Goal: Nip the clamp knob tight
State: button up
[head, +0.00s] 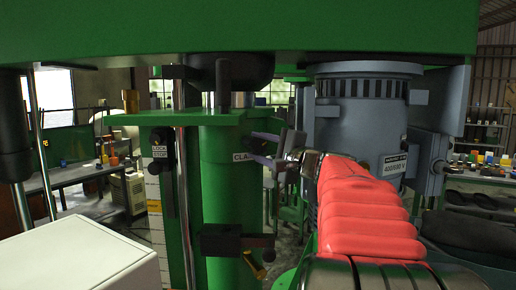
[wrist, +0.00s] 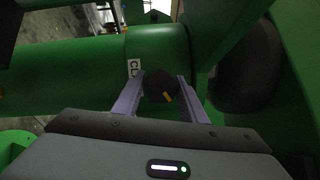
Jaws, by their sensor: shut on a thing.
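The clamp knob (wrist: 160,88) is a dark round knob with a yellow mark on its face. In the head view my gripper (head: 262,146) reaches from the right to the green column (head: 230,190) at the height of the label (head: 243,156). There the knob is mostly hidden by the fingers.
A lock stop lever (head: 160,145) and a scale strip stand left of the column. A dark block (head: 236,241) with a yellow-tipped lever is lower on the column. A grey motor (head: 360,120) stands behind my arm. A white box (head: 80,258) is at the lower left.

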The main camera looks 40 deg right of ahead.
jog(key=shift+d+f, duration=0.1)
jog(key=shift+d, duration=0.05)
jog(key=o, duration=1)
jog(key=s, duration=0.9)
jog(key=s+a, duration=0.1)
jog(key=s, duration=0.3)
jog(key=shift+s+f, duration=0.3)
jog(key=shift+s, duration=0.1)
